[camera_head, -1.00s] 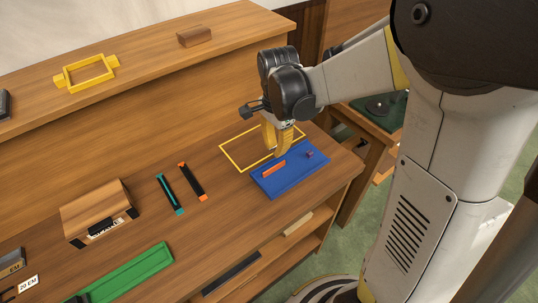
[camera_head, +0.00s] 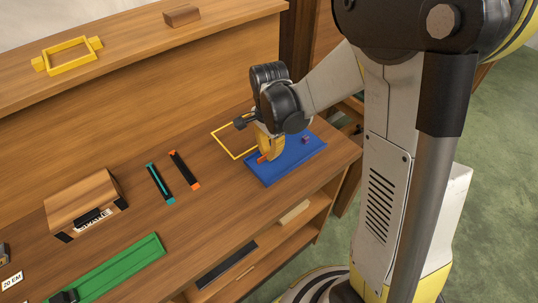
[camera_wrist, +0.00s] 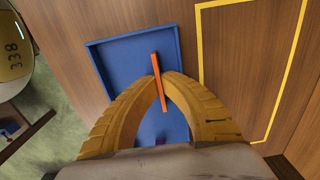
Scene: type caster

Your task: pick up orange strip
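The orange strip (camera_wrist: 156,65) is a thin bar at the blue tray (camera_wrist: 110,62). In the head view the strip (camera_head: 262,158) shows only partly, behind my yellow fingers. My gripper (camera_wrist: 161,80) points down over the tray (camera_head: 278,176). In the wrist view its two fingertips come together on the strip's sides, with the strip pinched between them. I cannot tell whether the strip still touches the tray floor.
A small purple piece (camera_head: 305,139) lies in the tray. A yellow outline (camera_head: 219,141) marks the wood beside it. Black strips with orange ends (camera_head: 184,170) and teal ends (camera_head: 160,184), a wooden box (camera_head: 85,200) and a green tray (camera_head: 120,270) are to the left.

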